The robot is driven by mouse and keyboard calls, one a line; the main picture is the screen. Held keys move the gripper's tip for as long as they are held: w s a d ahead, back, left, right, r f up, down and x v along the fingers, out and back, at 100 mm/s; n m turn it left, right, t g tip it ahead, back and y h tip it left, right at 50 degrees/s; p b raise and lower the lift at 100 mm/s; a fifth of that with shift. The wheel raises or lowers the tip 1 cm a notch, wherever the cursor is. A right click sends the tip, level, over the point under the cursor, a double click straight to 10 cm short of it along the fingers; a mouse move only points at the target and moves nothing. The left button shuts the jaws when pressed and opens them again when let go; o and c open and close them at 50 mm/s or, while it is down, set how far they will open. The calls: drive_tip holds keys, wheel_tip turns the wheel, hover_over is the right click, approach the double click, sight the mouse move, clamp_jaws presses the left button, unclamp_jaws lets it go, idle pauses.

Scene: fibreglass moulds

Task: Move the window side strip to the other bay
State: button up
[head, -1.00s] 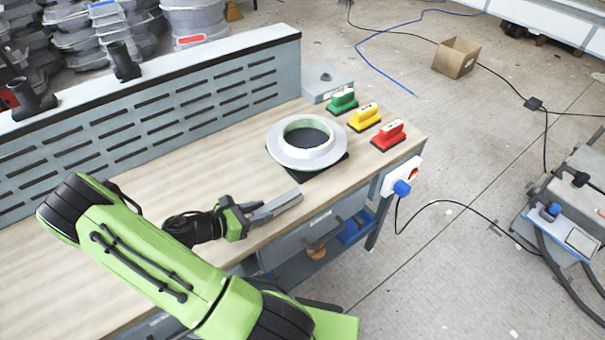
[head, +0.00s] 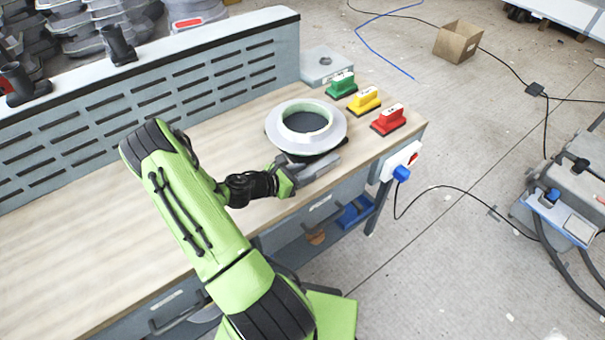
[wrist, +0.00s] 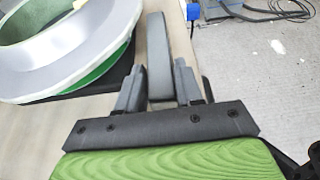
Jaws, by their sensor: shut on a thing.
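The window side strip (wrist: 158,55) is a narrow, straight dark-grey bar. My gripper (wrist: 158,95) is shut on it, with one finger on each side, and the strip sticks out beyond the fingertips in the wrist view. In the head view my gripper (head: 312,174) is near the front edge of the workbench, just in front of the white and green ring mould (head: 336,127). There the strip is hard to tell apart from the grey fingers. I cannot tell how high it is above the bench.
The ring mould sits on a dark base on the wooden bench top (head: 90,245). Green (head: 340,84), yellow (head: 364,101) and red (head: 388,119) handled blocks stand at the right end. A slotted panel (head: 150,105) closes the back. The left bench top looks clear.

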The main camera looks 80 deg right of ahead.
drive_tip(key=shift+f, duration=0.15)
drive_tip(key=o, duration=1.1)
drive_tip(key=shift+r, duration=0.25)
drive_tip(key=p+v, duration=0.1)
drive_tip(key=v, duration=1.1)
